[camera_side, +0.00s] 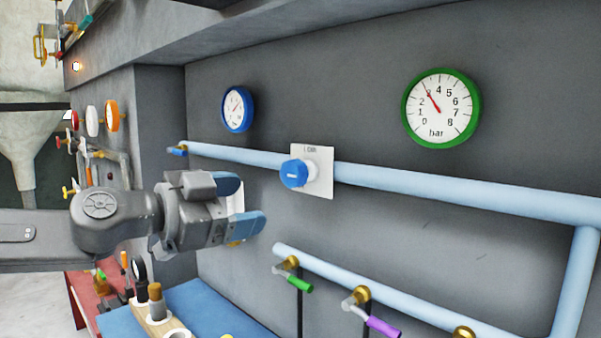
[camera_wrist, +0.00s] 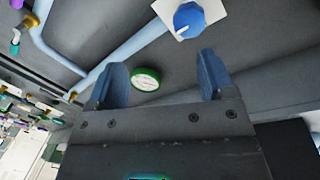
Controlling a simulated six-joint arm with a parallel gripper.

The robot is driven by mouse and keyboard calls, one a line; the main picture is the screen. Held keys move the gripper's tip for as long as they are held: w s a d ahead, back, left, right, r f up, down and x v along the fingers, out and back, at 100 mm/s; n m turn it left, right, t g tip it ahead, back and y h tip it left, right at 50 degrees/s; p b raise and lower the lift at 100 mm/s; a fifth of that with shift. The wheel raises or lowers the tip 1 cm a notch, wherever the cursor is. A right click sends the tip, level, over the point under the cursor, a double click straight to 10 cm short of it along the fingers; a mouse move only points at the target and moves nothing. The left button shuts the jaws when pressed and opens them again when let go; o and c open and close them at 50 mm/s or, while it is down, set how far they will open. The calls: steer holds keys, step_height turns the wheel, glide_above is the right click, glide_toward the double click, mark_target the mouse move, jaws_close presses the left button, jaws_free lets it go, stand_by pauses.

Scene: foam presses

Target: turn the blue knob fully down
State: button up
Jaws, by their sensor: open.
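The blue knob (camera_side: 294,174) sits on a white plate (camera_side: 318,172) on the grey wall, over the light blue pipe. A short white line shows on its face. In the wrist view the knob (camera_wrist: 188,20) is at the top, beyond and above the right fingertip. My gripper (camera_side: 243,203) is open, with blue-grey fingers, left of the knob and slightly lower in the side view. In the wrist view my gripper (camera_wrist: 160,75) has its fingers wide apart with nothing between them touching. The knob is clear of both fingers.
A green-rimmed gauge (camera_side: 440,108) and a blue-rimmed gauge (camera_side: 237,109) are on the wall. Light blue pipes (camera_side: 450,188) run across it. Green (camera_side: 294,281) and purple (camera_side: 380,326) handles are on the lower pipe. A blue surface (camera_side: 205,305) with tools lies below my gripper.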

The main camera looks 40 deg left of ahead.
mark_target(287, 175)
steer(key=shift+t+y, duration=0.5)
steer(key=shift+y, duration=0.4)
steer(key=w, duration=0.4)
steer(key=w+a+r, duration=0.1)
steer(key=w, duration=0.4)
steer(key=w+r, duration=0.1)
steer(key=w, duration=0.4)
steer(key=shift+w+a, duration=0.25)
steer(key=shift+a, duration=0.15)
steer(key=c, duration=0.9)
